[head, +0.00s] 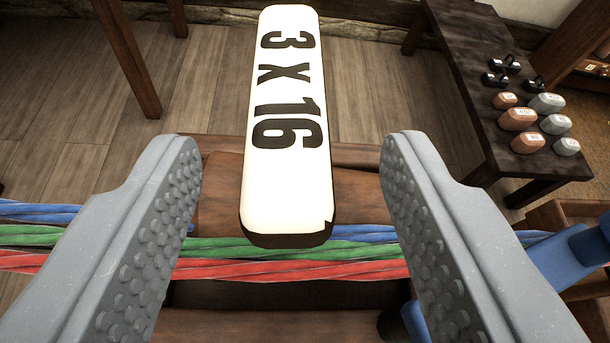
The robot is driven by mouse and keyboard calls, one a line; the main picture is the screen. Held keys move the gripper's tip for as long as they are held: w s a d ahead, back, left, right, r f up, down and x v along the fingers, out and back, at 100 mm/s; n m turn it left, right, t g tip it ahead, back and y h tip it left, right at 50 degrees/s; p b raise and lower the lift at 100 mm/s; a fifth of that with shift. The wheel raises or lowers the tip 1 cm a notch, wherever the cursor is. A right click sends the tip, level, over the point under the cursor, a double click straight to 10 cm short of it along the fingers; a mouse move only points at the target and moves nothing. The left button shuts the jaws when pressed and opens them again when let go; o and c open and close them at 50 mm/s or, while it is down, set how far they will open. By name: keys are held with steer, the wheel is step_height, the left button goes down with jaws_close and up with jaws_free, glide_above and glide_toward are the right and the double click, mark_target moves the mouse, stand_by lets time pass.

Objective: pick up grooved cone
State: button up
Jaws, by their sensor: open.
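My gripper (292,150) is open, with one grey studded finger at each side of the view. Nothing is held between the fingers. I cannot make out a grooved cone in this view. A long white bar (285,185) with dark edges and the marking "3 x 16" shows between the fingers, and I cannot tell whether it lies beyond them. Blue (360,233), green (215,247) and red (230,268) twisted ropes run across behind the bar and fingers. The bar hides part of the ropes and of the brown wooden piece (217,190) behind it.
A dark table (470,60) at the upper right holds several copper and grey blocks (517,119) and small black dumbbell-like pieces (504,64). A blue part (560,265) stands at the lower right. Plank floor (190,75) shows bare at the upper left, beside a wooden leg (127,50).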

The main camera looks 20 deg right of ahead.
mark_target(287, 110)
steer(key=shift+x, duration=2.65)
steer(key=shift+a+r, duration=0.1)
steer(key=shift+r, duration=0.15)
jaws_close()
